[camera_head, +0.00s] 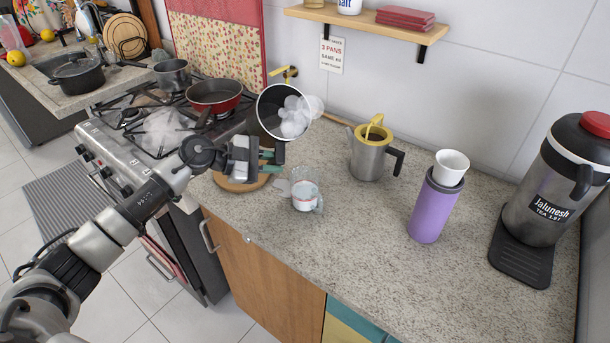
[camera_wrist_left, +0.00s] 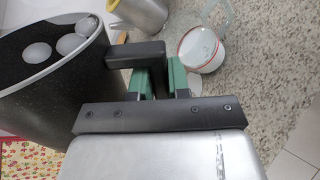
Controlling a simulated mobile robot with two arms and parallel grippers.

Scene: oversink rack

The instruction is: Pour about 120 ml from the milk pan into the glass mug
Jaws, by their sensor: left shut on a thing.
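My left gripper (camera_head: 268,158) is shut on the handle of the milk pan, and its green fingers show in the wrist view (camera_wrist_left: 162,80). The milk pan (camera_head: 264,105) is dark and held in the air above the counter, tilted with its mouth toward the right. White round blobs show in its mouth, and the pan fills the left of the wrist view (camera_wrist_left: 50,100). The glass mug (camera_head: 306,203) stands upright on the counter, below and right of the pan, with white inside. It also shows in the wrist view (camera_wrist_left: 207,60), apart from the pan. My right gripper is out of view.
A steel pot with a yellow lid (camera_head: 368,158) stands behind the mug. A purple flask with a white cup (camera_head: 434,210) and a large dispenser (camera_head: 545,190) stand to the right. A round wooden board (camera_head: 238,184) lies left. The stove (camera_head: 150,140) holds a red pan (camera_head: 214,95).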

